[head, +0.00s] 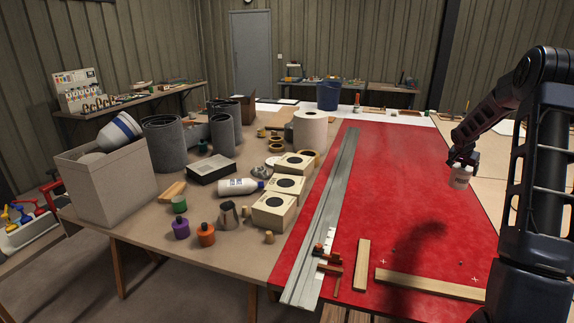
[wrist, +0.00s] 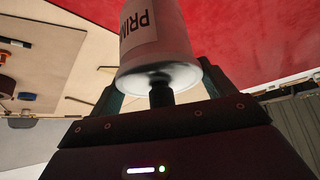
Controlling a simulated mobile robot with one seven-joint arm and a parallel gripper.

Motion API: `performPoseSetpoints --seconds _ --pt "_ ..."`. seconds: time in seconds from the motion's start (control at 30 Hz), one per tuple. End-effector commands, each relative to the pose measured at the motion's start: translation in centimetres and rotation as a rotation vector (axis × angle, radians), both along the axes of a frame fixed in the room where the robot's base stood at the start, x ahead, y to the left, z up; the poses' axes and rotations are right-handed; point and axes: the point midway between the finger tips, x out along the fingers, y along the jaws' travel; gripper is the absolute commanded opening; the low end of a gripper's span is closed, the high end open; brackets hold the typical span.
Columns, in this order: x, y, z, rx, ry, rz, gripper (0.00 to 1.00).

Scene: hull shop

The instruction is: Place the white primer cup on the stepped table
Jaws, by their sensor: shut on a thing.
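The white primer cup (head: 460,178) hangs from my gripper (head: 462,163) above the right side of the red surface. In the wrist view the cup (wrist: 158,45) is white with a pale label reading "PRIM"; the rest of the label is cut off. My gripper (wrist: 163,88) is shut on the cup, with a finger on each side of it. The large table (head: 235,270) in front has a brown left part and a red-covered right part (head: 400,220). I cannot tell for sure which surface is the stepped table.
A long metal rail (head: 325,215) and wooden strips (head: 430,286) lie on the red part. Cream boxes (head: 273,210), a white bottle (head: 240,186), dark rolls (head: 165,145) and a grey bin (head: 105,185) crowd the left. The middle of the red part is clear.

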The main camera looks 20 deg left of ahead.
Motion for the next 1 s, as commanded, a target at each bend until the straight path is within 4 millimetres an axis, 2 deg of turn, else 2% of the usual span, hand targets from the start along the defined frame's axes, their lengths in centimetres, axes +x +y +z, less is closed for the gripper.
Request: performPoseSetpoints --seconds 0.03,0.1,0.47,0.77,1.0 --pt "0.3 2.5 0.0 0.0 0.0 0.036 0.46" --pt "0.6 5.5 0.0 0.001 0.001 0.08 0.46" --pt "0.3 21.4 -0.1 0.004 0.004 0.312 0.46" --pt "-2.2 34.3 -0.1 0.003 0.006 0.504 0.46" --pt "-5.7 44.3 -0.1 0.003 0.006 0.659 0.46"
